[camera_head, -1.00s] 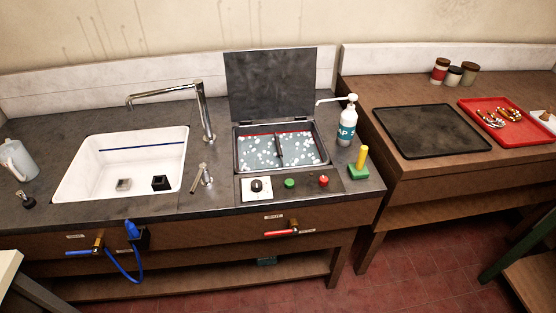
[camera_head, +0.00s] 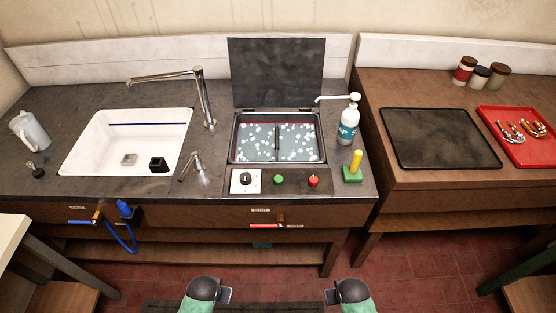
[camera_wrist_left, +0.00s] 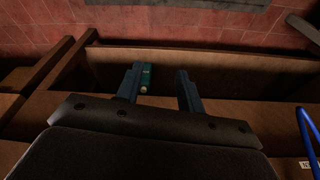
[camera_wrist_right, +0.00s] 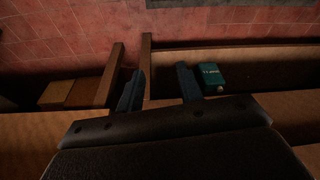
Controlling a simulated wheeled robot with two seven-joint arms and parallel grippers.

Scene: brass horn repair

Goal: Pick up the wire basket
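I cannot clearly make out a wire basket. An open sink-like tank (camera_head: 232,150) in the counter holds bubbly liquid, and a dark upright bar (camera_head: 277,138) stands in its middle. Whether that bar is part of a basket I cannot tell. The tank's dark lid (camera_head: 277,72) stands raised behind it. My left gripper (camera_head: 226,295) and right gripper (camera_head: 331,296) are low in front of the counter, well short of the tank. In the left wrist view the gripper (camera_wrist_left: 158,86) is open and empty. In the right wrist view the gripper (camera_wrist_right: 160,86) is also open and empty.
A faucet (camera_head: 205,100) and white sink (camera_head: 85,165) are left. A teal box (camera_wrist_right: 211,76) lies on the lower shelf.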

